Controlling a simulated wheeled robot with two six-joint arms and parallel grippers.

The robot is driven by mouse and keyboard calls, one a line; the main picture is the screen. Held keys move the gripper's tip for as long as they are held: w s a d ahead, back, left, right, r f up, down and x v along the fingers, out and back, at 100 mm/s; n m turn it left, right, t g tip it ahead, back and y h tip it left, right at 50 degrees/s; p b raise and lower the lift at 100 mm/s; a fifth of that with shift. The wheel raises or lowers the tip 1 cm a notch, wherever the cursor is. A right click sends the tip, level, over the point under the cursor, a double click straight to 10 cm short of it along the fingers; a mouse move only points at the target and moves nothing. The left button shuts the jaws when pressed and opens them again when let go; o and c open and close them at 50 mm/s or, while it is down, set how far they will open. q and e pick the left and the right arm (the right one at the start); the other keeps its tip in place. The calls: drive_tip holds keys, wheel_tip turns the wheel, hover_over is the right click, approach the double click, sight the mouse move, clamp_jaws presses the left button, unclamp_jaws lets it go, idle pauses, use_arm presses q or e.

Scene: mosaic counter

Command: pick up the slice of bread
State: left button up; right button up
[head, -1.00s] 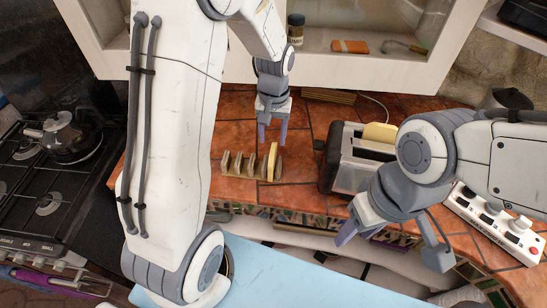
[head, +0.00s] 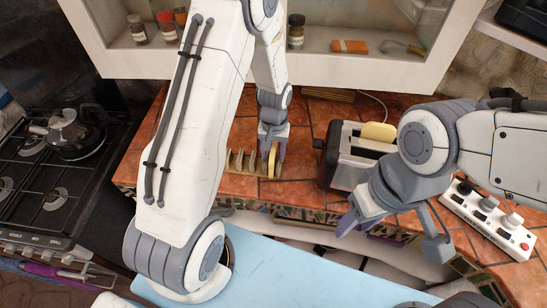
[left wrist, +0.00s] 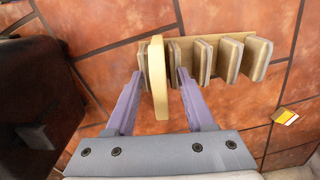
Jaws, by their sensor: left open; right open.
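A slice of bread (head: 272,163) stands upright at the right end of a toast rack (head: 232,168) on the tiled counter; it also shows in the left wrist view (left wrist: 159,85). My left gripper (head: 273,152) is open, with one finger on each side of this slice. My right gripper (head: 391,238) is open and empty, in front of the toaster. Another bread slice (head: 379,132) sticks out of the toaster (head: 349,170).
A stove with a kettle (head: 75,135) is at the left. A shelf with jars (head: 296,32) is above the counter's back. A light blue surface (head: 290,280) is in front.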

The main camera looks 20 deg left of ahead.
use_arm(q)
clamp_jaws()
drive_tip(key=shift+r, duration=0.1)
